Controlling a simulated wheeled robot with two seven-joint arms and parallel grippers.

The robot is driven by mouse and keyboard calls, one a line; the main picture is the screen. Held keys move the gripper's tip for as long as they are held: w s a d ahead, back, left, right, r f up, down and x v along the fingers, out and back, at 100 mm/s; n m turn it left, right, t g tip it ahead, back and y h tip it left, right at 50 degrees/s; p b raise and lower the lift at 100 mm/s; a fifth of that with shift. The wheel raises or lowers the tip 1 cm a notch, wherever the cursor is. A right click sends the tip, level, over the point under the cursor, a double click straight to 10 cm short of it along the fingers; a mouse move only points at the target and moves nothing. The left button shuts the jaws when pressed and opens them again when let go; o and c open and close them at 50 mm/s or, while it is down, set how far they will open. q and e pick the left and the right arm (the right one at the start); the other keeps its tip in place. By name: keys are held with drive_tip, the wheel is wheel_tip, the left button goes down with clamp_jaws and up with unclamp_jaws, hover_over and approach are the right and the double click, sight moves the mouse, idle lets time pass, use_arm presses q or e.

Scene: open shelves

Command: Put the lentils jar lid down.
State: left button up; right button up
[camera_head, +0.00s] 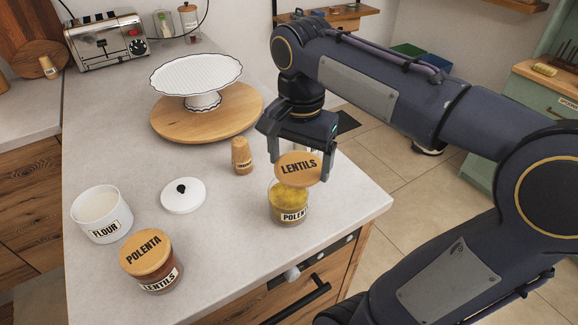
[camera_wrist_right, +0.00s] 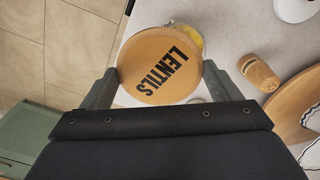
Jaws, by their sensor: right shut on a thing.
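The lentils jar lid (camera_head: 298,168) is a round wooden disc marked LENTILS. My right gripper (camera_head: 299,172) is shut on it, one finger at each side. The lid also fills the space between the fingers in the right wrist view (camera_wrist_right: 160,66). Below it stands an open-looking glass jar (camera_head: 287,207) with yellow contents and a POLENTA label. The lid hides part of the jar's top, and I cannot tell whether they touch. A jar labelled LENTILS (camera_head: 160,280) stands at the front left, wearing a wooden lid marked POLENTA (camera_head: 146,252). My left gripper is not in view.
A white FLOUR canister (camera_head: 102,228) stands open at the left, with a white lid (camera_head: 183,195) lying nearby. A small wooden shaker (camera_head: 241,156) stands behind the yellow jar. A cake stand (camera_head: 197,78) sits on a round board (camera_head: 207,122). The countertop between the lids is clear.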

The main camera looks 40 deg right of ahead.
drive_tip(key=s+a+r, duration=0.1)
drive_tip(key=s+r, duration=0.4)
drive_tip(key=s, duration=0.4)
drive_tip(key=shift+s+b, duration=0.35)
drive_tip(key=shift+b, duration=0.05)
